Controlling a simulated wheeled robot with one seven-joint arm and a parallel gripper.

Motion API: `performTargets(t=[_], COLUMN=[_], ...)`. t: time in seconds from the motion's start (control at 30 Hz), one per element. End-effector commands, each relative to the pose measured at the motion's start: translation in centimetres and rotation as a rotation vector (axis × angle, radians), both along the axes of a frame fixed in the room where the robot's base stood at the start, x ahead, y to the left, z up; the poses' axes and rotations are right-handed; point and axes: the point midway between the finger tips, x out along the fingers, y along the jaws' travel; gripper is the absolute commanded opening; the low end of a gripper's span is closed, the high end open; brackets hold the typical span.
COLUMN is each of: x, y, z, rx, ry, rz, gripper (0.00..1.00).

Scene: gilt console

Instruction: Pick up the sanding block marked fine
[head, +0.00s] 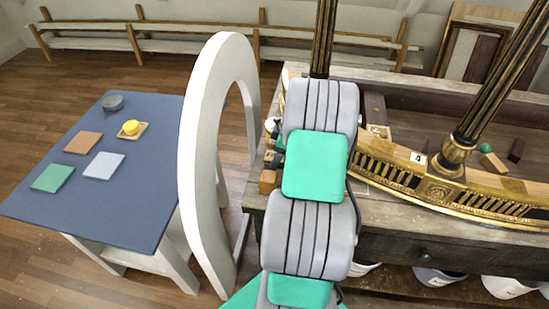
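No marking that reads "fine" can be made out in the head view, so I cannot tell which piece is the sanding block marked fine. A small orange-brown block (268,181) sits at the left edge of the wooden bench, beside my arm. Small dark and tan pieces (271,158) lie just behind it, partly covered by my arm. A tan block (494,162) and a dark brown block (516,150) lie at the bench's right. My grey and green arm reaches over the bench's left part. My gripper is not visible.
A tall white arch (193,165) stands between the bench (390,215) and a blue-topped table (95,205). That table holds flat coloured squares, a grey bowl (112,102) and a yellow piece (131,127). A curved gilt rail (400,170) with fluted posts crosses the bench. Buckets stand below.

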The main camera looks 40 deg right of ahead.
Motion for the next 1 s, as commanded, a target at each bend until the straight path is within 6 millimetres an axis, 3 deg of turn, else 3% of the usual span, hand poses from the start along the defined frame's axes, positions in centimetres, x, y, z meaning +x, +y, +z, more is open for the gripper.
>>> performTargets(t=[0.17, 0.87, 1.0], x=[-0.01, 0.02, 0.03], y=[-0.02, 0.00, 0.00], z=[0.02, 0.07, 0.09], rx=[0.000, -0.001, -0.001], ry=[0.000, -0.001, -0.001], rz=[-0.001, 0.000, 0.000], gripper=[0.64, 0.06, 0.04])
